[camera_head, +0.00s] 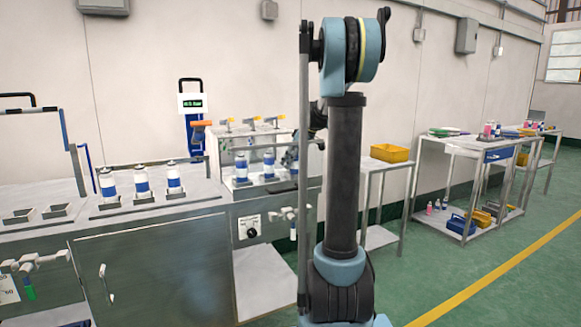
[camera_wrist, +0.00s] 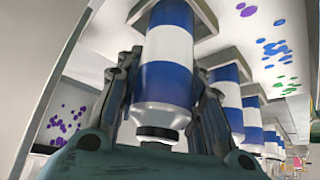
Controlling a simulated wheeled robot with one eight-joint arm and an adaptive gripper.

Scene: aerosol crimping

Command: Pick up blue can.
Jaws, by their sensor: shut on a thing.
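A blue-and-white can (camera_wrist: 162,80) fills the middle of the wrist view, its dark-topped end toward the camera. My gripper (camera_wrist: 165,110) has a finger on each side of this can and is shut on it. The can's far end is at a grey holder (camera_wrist: 203,22); I cannot tell whether it is still seated there. In the head view my gripper (camera_head: 291,158) is at the right end of the crimping station, partly hidden by my arm. Two blue-banded cans (camera_head: 241,167) (camera_head: 268,165) stand to its left.
Several similar cans (camera_wrist: 228,92) line up closely beside the held one. Three more cans (camera_head: 141,184) stand on the left bench (camera_head: 150,225). Taps (camera_head: 250,122) top the station's rack. A side table (camera_head: 378,163) with a yellow bin (camera_head: 390,153) stands to the right.

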